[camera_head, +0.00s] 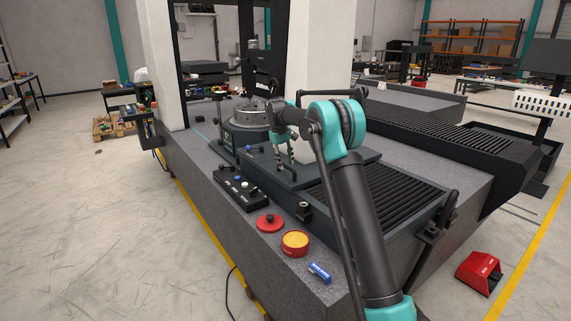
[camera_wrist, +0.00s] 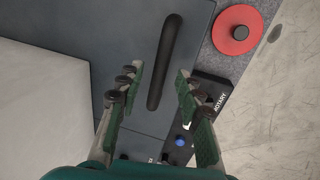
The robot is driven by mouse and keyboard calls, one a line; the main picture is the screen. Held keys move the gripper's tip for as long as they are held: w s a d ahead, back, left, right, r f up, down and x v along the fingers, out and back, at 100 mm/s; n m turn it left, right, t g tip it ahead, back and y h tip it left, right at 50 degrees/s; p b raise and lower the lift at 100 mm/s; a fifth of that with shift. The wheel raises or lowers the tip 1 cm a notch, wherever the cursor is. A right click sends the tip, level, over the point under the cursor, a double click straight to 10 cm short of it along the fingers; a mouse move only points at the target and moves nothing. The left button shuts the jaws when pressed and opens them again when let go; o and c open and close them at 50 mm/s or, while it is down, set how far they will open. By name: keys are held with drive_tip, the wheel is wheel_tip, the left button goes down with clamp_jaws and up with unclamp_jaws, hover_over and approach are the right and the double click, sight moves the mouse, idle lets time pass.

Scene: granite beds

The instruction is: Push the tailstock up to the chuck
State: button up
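The chuck (camera_head: 252,115) is a round metal unit on a rotary base on the granite bed, left of my gripper in the head view. What looks like the tailstock is a dark flat carriage (camera_wrist: 115,35) with a pale block (camera_wrist: 40,105); in the head view the block (camera_head: 303,150) is partly hidden behind my arm. A black bar handle (camera_wrist: 165,62) stands on the carriage. My gripper (camera_head: 284,167) is over the carriage, pointing down. In the wrist view its fingers (camera_wrist: 158,80) are open, one each side of the handle's lower part; contact is not clear.
A control box (camera_head: 240,188), a red knob (camera_head: 269,222), a red-and-yellow button (camera_head: 295,242) and a blue item (camera_head: 319,272) sit along the granite bed's (camera_head: 200,165) near edge. Black bellows (camera_head: 400,190) lie right of the carriage. A red pedal (camera_head: 478,272) is on the floor.

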wheel_tip(320, 180, up, 11)
drive_tip(key=s+a, duration=0.1)
drive_tip(key=shift+s+a, duration=0.15)
drive_tip(key=shift+a, duration=0.25)
